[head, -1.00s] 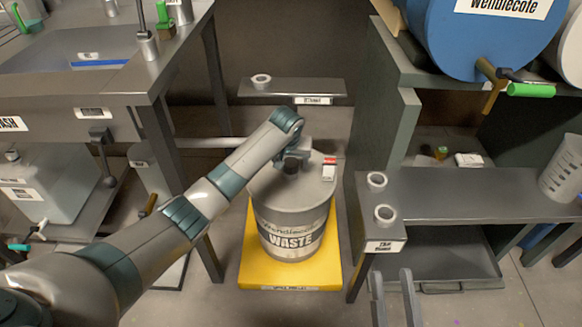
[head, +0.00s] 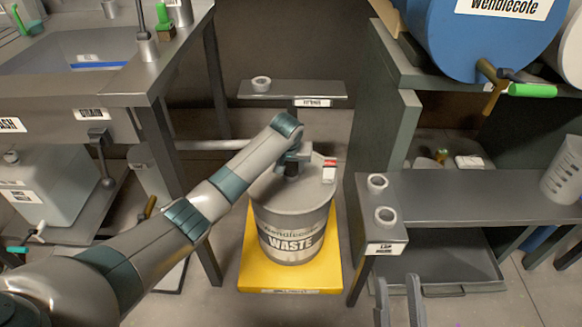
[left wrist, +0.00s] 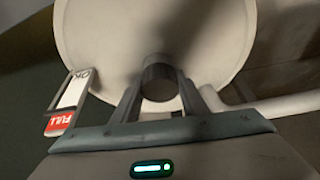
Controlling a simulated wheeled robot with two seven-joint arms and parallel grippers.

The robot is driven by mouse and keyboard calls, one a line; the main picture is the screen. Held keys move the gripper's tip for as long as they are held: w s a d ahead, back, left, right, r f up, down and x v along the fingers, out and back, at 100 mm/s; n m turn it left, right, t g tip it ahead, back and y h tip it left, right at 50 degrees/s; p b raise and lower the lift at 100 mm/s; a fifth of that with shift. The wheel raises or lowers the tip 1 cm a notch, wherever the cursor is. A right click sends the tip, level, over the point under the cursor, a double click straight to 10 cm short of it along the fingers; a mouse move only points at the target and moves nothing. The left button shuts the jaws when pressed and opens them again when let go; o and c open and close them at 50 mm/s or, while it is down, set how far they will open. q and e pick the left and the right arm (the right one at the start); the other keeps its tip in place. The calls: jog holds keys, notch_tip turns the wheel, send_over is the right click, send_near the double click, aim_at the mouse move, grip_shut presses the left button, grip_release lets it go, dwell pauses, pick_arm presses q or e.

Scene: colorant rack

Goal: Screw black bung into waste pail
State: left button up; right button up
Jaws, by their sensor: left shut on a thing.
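The grey waste pail (head: 292,222), labelled WASTE, stands upright on a yellow base. Its pale lid also shows in the left wrist view (left wrist: 110,40). My left gripper (head: 291,170) is over the pail's top. In the left wrist view, its two fingers (left wrist: 158,95) are shut on the dark, round black bung (left wrist: 158,82), against the pail's lid. The bung's underside and any thread are hidden, so I cannot tell how far it is seated. My right gripper (head: 398,282) is open and empty at the bottom of the head view.
A red and white FULL/OK tag (head: 329,171) sits at the lid's right edge. The yellow base (head: 255,277) lies between a steel sink bench on the left and a grey shelf (head: 470,195) with two rings on the right. A small shelf (head: 300,89) with one ring stands behind.

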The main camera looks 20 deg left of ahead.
pick_arm(q)
jog(key=o, duration=0.9)
jog(key=shift+o, duration=0.2)
jog(key=shift+r+n+p, duration=0.15)
jog(key=shift+n+p, duration=0.45)
jog(key=shift+p, duration=0.35)
jog(key=shift+d+n+g+y+p, duration=0.1)
jog(key=shift+n+g+y+p, duration=0.3)
jog(key=shift+n+p, duration=0.5)
jog(key=shift+n+y+p, duration=0.4)
jog(key=shift+n+p, duration=0.05)
jog(key=shift+n, duration=0.45)
jog(key=shift+n+g+y, duration=0.3)
jog(key=shift+n+y, duration=0.1)
jog(key=shift+n, duration=0.6)
